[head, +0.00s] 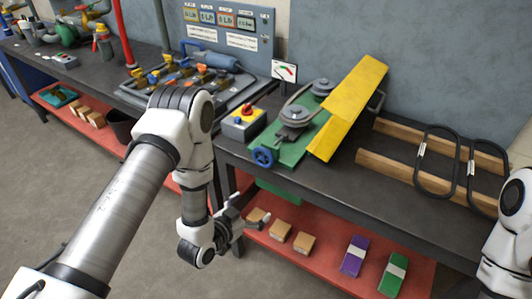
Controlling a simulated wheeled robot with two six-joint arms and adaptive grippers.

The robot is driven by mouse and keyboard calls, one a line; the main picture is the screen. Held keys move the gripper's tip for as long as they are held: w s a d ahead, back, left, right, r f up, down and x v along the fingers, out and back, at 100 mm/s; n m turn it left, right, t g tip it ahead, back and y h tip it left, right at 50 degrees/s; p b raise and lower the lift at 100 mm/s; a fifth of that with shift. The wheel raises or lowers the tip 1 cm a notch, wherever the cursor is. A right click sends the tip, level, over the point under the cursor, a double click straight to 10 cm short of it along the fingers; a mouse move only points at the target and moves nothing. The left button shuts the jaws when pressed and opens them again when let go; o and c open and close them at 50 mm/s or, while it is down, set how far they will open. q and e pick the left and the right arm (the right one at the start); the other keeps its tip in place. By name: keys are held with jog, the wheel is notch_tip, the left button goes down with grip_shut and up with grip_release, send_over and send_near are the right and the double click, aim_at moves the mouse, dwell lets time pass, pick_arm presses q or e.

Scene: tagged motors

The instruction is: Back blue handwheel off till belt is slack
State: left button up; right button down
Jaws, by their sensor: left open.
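The blue handwheel (263,157) sits at the front left end of a green motor base (292,154) on the dark bench. Behind it, two grey pulleys (294,115) carry a dark belt (304,94); its tension cannot be told. A gauge (285,71) with a coloured dial stands behind the belt drive. My left gripper (262,216) is open and empty, below and a little left of the handwheel, in front of the bench edge and apart from it. My right arm shows at the right edge, but its gripper is out of view.
A yellow guard (347,108) stands right of the belt. A grey switch box (243,123) with a red knob stands left of it. Black belt loops (437,160) rest on wooden rails at right. A red lower shelf (318,258) holds wooden blocks and boxes.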

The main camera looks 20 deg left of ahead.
aim_at(262, 159)
pick_arm(q)
jog(key=w+a+r+t, duration=0.3)
jog(key=w+r, duration=0.3)
jog(key=r, duration=0.1)
jog(key=p+x, duration=0.1)
jog(key=x, duration=0.6)
jog(key=shift+r, duration=0.15)
jog(key=c, duration=1.1)
